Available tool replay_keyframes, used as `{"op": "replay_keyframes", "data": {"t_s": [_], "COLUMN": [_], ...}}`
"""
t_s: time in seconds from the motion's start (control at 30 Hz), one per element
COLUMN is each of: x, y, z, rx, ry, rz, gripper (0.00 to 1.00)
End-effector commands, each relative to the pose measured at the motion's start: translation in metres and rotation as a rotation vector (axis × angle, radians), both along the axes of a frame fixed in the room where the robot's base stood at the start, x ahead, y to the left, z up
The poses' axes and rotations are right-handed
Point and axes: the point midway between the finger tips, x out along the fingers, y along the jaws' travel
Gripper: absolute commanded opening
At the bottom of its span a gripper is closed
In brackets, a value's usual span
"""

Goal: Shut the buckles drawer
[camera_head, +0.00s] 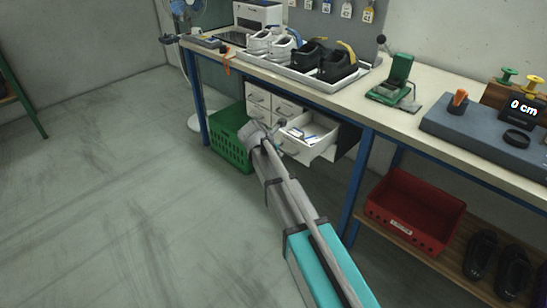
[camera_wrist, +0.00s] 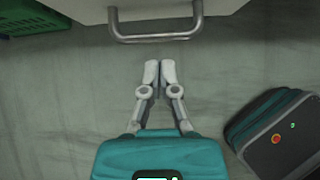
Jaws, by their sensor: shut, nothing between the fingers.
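An open white drawer (camera_head: 307,137) sticks out from the white drawer unit (camera_head: 273,106) under the bench, with small items inside. Whether it is the buckles drawer I cannot read. My gripper (camera_head: 281,126) is in front of the unit, and my arm hides part of the drawer area. In the wrist view my gripper (camera_wrist: 160,64) is shut and empty, with its fingertips pointing at a metal drawer handle (camera_wrist: 156,38) and a small gap between them. The pale drawer front (camera_wrist: 85,10) shows at the top edge there.
A green crate (camera_head: 232,140) stands on the floor left of the drawers; it also shows in the wrist view (camera_wrist: 30,18). A blue bench leg (camera_head: 357,180) and a red bin (camera_head: 412,212) are to the right. The floor at left is clear.

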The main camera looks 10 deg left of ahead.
Motion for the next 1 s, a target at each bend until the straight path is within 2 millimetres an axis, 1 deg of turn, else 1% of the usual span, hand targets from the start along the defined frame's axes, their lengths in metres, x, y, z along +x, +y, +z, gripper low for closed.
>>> {"op": "replay_keyframes", "data": {"t_s": [0.03,0.2,0.53,0.57,0.6,0.83,1.0], "x": [0.004,0.01,0.011,0.01,0.011,0.014,0.021], "y": [-0.003,-0.009,-0.01,-0.015,-0.012,-0.008,-0.005], "z": [-0.002,-0.003,-0.003,-0.003,-0.003,-0.003,-0.003], "rx": [0.0,0.0,0.001,0.001,0.001,0.0,0.002], "ry": [0.0,0.001,0.001,0.001,0.001,0.001,0.0], "rz": [0.0,-0.001,0.0,0.0,0.0,0.005,0.018], "gripper": [0.0,0.0,0.0,0.0,0.0,0.0,0.0]}}
